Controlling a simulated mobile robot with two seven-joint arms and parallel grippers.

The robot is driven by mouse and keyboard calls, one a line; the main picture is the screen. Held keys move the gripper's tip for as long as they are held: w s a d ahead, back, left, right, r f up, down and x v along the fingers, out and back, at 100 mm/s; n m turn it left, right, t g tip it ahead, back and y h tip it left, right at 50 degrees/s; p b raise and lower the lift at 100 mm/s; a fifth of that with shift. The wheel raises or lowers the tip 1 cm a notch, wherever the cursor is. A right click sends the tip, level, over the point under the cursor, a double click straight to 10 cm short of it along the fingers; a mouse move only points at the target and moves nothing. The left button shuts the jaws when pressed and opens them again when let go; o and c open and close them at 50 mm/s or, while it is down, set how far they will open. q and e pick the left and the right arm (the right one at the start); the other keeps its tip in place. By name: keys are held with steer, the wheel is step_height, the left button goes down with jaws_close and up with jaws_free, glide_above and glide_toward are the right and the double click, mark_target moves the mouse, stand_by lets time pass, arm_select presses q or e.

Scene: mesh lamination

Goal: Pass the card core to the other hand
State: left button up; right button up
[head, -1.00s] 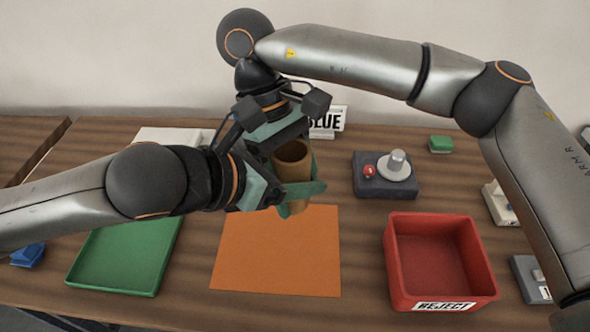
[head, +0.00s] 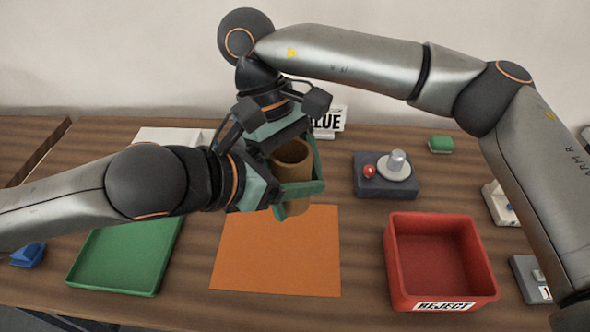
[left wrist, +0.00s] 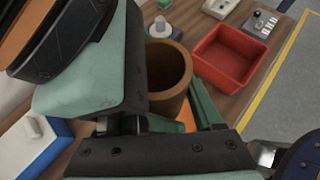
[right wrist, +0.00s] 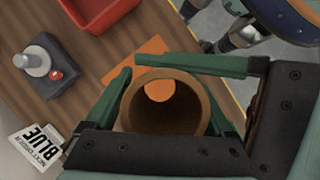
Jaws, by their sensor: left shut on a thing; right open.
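The card core is a brown hollow tube (head: 293,171), upright above the table; its open top also shows in the left wrist view (left wrist: 168,88) and the right wrist view (right wrist: 200,84). My left gripper (head: 301,176) reaches in from the left and is shut on the core, one finger crossing its near side. My right gripper (head: 299,193) comes down from above and behind. Its fingers straddle the core, open, with a gap on the core's right side. The grippers hide part of the core's left side and lower body.
An orange mat (head: 275,262) lies below the core, with a green tray (head: 118,285) to its left. A red REJECT bin (head: 394,262) stands at right. Behind it is a dark device (head: 370,190) with a knob. A BLUE sign (head: 342,121) stands at the back.

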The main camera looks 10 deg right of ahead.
steer(key=shift+a, duration=0.15)
steer(key=v, duration=1.2)
